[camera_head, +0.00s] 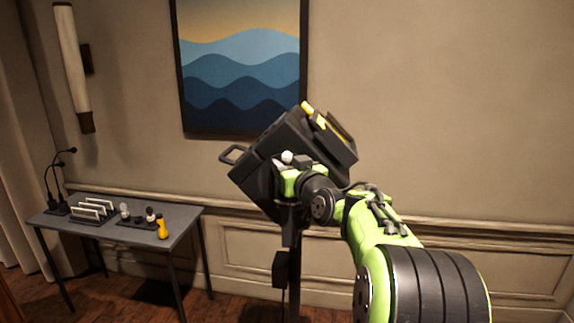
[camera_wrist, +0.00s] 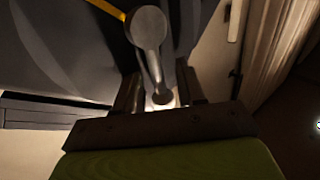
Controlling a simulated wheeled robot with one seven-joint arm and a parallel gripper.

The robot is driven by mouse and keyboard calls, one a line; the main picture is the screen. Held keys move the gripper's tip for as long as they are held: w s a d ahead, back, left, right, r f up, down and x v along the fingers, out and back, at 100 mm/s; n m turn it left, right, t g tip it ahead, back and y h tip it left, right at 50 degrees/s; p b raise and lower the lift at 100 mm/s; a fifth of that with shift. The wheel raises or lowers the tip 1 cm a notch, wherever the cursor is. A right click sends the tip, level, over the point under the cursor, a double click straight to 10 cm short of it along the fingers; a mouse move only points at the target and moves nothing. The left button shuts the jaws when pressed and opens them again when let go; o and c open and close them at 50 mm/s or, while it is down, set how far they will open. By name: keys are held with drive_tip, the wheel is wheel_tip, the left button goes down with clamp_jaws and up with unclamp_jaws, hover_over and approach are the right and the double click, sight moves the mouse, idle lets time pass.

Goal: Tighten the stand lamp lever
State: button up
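The stand lamp (camera_head: 270,160) is a dark, boxy head tilted on a black pole, in the middle of the head view. Its lever (camera_wrist: 149,28) shows in the wrist view as a grey round hub with a short stem ending in a small knob. My gripper (camera_wrist: 160,88) is at the lamp's side, its two dark fingers apart on either side of the lever's stem and knob. Gaps show between the knob and both fingers. In the head view, my green wrist hides most of the lever area.
A grey side table (camera_head: 185,212) stands at the left with racks, small knobs, a yellow-orange bottle-like item (camera_head: 162,228) and a thin black desk lamp (camera_head: 55,180). A framed wave picture (camera_head: 240,70) hangs on the wall behind. The floor between table and lamp pole is clear.

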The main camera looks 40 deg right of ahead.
drive_tip(key=shift+c, duration=0.4)
clamp_jaws()
